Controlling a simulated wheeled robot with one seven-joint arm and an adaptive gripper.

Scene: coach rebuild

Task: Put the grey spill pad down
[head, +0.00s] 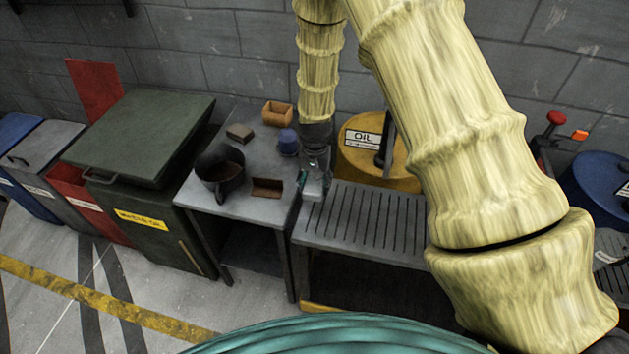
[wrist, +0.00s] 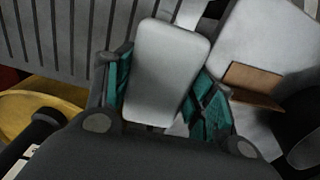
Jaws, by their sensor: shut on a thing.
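The grey spill pad (wrist: 166,70) is a pale, rounded rectangular block between the teal-lined fingers of my gripper (head: 314,180) in the wrist view. My gripper is shut on it, with a finger along each long side. In the head view my gripper points down by the right edge of the grey table (head: 236,207), beside the left end of the slatted bench (head: 372,218). The pad is small and hard to make out there. I cannot tell whether the pad touches any surface below.
On the table are a dark pot (head: 221,176), a brown angled block (head: 267,187), a blue item (head: 288,142), a small dark block (head: 240,132) and an orange-brown box (head: 277,113). A yellow oil drum (head: 360,165) stands behind the bench. The bench's slatted top is clear.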

